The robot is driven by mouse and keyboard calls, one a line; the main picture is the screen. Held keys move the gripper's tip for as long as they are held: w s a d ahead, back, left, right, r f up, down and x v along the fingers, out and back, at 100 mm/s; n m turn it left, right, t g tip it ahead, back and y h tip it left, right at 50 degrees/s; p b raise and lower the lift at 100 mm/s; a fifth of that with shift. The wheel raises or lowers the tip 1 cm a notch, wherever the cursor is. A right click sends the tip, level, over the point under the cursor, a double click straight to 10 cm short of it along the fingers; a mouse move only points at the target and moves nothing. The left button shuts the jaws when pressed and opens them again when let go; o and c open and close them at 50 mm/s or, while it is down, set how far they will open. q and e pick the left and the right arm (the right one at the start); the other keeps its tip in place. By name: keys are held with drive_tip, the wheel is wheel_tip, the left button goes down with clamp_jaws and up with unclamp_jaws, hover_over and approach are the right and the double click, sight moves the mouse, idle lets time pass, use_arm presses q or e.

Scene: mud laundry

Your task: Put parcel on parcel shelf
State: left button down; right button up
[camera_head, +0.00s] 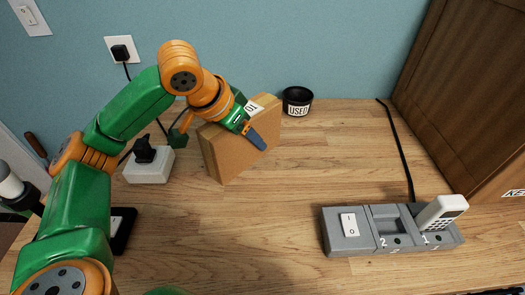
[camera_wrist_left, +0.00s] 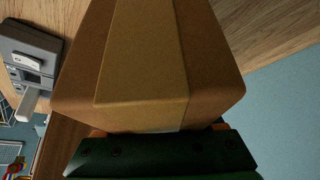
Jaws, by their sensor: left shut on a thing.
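In the left wrist view the parcel (camera_wrist_left: 145,55) fills the middle, right in front of the gripper (camera_wrist_left: 160,150). I cannot make out a parcel shelf in either view. My right gripper is not in view.
A black cup labelled USED (camera_head: 298,101) stands behind and right of the parcel. A white adapter with a plug (camera_head: 149,166) lies left. A grey charging dock (camera_head: 345,241) with a white handset (camera_head: 440,213) sits front right. A brown cabinet (camera_head: 465,90) bounds the right. The middle counter is clear.

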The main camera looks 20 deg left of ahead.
sight(263, 153)
use_arm(q)
drive_tip(key=f, duration=0.1)
drive_tip(key=w+d+f, duration=0.2)
drive_tip(key=shift+w+f, duration=0.2)
drive_tip(key=shift+f, duration=0.2)
drive_tip(key=f, duration=0.2)
drive_tip(key=shift+d+f, duration=0.25)
drive_tip(key=shift+f, duration=0.1)
drive_tip(key=shift+w+f, duration=0.1)
drive_tip(key=shift+f, duration=0.3)
unclamp_jaws()
